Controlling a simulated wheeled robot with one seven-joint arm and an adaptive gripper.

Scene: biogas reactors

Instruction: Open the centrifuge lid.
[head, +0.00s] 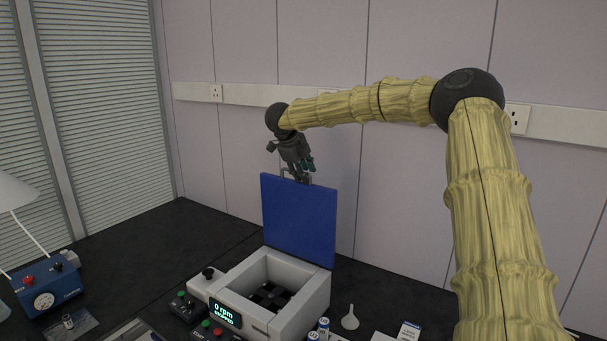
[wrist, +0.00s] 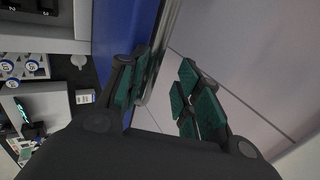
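The centrifuge (head: 301,314) is a white box on the dark bench, its display reading 0 rpm. Its blue lid (head: 299,222) stands upright at the back, and the chamber (head: 268,292) is uncovered with a dark rotor inside. The lid also shows in the wrist view (wrist: 120,30). A metal handle (head: 285,173) is at the lid's top edge. My gripper (head: 302,172) is at that top edge. In the wrist view my gripper (wrist: 160,92) has its green-padded fingers apart, with the metal handle (wrist: 163,50) close to the left finger. Whether they touch is unclear.
A blue device with a gauge (head: 45,287) stands at the left by a lamp (head: 14,192). Small vials (head: 323,325), a white funnel (head: 350,318) and a labelled box (head: 409,331) are at the front right. The wall is close behind the lid. The bench left of the centrifuge has free room.

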